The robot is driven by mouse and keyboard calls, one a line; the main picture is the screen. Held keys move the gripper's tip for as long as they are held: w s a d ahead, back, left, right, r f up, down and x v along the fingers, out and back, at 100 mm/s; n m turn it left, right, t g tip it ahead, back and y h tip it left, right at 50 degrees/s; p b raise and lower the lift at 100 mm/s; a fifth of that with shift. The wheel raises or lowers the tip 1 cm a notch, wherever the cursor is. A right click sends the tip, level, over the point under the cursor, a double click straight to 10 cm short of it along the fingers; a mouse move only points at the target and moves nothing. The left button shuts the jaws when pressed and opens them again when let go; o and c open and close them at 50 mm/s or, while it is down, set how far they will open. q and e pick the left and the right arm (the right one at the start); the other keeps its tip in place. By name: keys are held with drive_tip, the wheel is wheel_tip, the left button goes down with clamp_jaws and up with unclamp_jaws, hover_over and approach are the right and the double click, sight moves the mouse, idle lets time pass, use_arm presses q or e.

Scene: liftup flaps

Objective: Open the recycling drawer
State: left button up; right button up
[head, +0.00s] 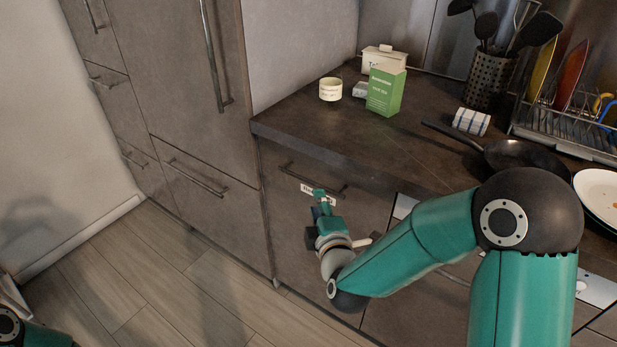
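The drawer front (284,216) under the left end of the counter carries a white label (307,188), partly covered by my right gripper, so its word cannot be read in full. A dark bar handle (300,174) runs across the top of this front, which sits flush with no visible gap. My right gripper (319,193) is in front of the label, just below the handle. Whether it touches the front or handle, and how its fingers stand, cannot be made out. Part of my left arm (35,334) shows at the bottom left; its gripper is out of view.
The dark counter (290,125) holds a green box (385,92), a white tin (330,90), a pan (525,157) and a utensil holder (489,82). Tall cabinets (190,120) stand to the left. The wooden floor (170,285) in front of them is clear.

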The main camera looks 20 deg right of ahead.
sight(309, 182)
drive_tip(key=w, duration=0.3)
drive_tip(key=w+f, duration=0.1)
drive_tip(key=w, duration=0.2)
drive_tip(key=w+d, duration=0.1)
drive_tip(key=w, duration=0.2)
drive_tip(key=shift+w+f, duration=0.15)
clamp_jaws()
drive_tip(key=shift+a+f, duration=0.1)
drive_tip(key=shift+a, duration=0.1)
